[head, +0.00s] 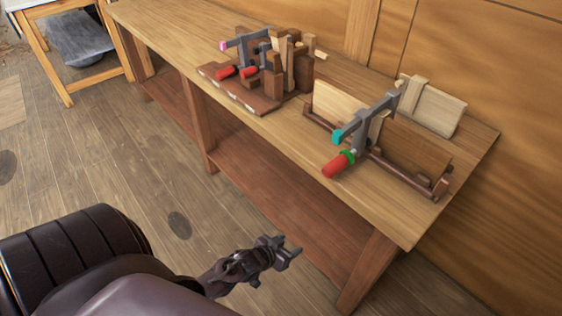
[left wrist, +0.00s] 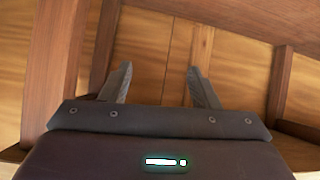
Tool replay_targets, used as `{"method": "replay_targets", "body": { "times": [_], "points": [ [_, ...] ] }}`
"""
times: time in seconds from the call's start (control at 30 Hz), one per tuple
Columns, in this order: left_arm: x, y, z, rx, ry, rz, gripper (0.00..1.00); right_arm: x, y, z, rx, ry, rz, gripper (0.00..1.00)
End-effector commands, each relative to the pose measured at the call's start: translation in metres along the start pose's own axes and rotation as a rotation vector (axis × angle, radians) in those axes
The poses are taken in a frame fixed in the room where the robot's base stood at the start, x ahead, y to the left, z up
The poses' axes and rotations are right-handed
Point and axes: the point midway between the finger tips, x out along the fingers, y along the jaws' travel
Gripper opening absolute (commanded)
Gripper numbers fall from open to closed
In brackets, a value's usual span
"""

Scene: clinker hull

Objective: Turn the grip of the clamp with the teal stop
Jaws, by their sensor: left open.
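The clamp with the teal stop (head: 338,136) sits on the right part of the workbench in the head view. Its grey bar (head: 376,113) slopes up to the right across upright boards. Its red grip (head: 338,166) points toward the bench's front edge, with a green ring behind it. My left gripper (head: 292,251) is open and empty, below and in front of the bench top, well apart from the clamp. In the left wrist view its two fingers (left wrist: 160,84) are spread with nothing between them, and the clamp is not in that view. My right gripper is not in view.
A second fixture with red-gripped clamps and a pink stop (head: 223,46) stands farther left on the workbench (head: 160,40). The bench has a lower shelf (head: 270,200) and a front leg (head: 368,272). A wooden wall stands behind. Bare bench top lies between the fixtures.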

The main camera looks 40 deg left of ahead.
Motion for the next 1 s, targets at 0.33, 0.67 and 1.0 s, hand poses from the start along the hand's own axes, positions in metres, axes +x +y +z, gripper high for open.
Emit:
{"method": "replay_targets", "body": {
  "times": [0.33, 0.67, 1.0],
  "points": [
    [0.007, 0.005, 0.018, -0.010, -0.047, 0.004, 0.56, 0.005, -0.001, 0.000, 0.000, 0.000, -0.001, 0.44],
    [0.007, 0.005, 0.018, -0.010, -0.046, 0.004, 0.56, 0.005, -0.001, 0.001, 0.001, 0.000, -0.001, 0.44],
    [0.007, 0.005, 0.018, -0.009, -0.046, 0.004, 0.56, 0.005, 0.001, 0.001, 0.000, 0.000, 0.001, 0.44]
  ]
}}
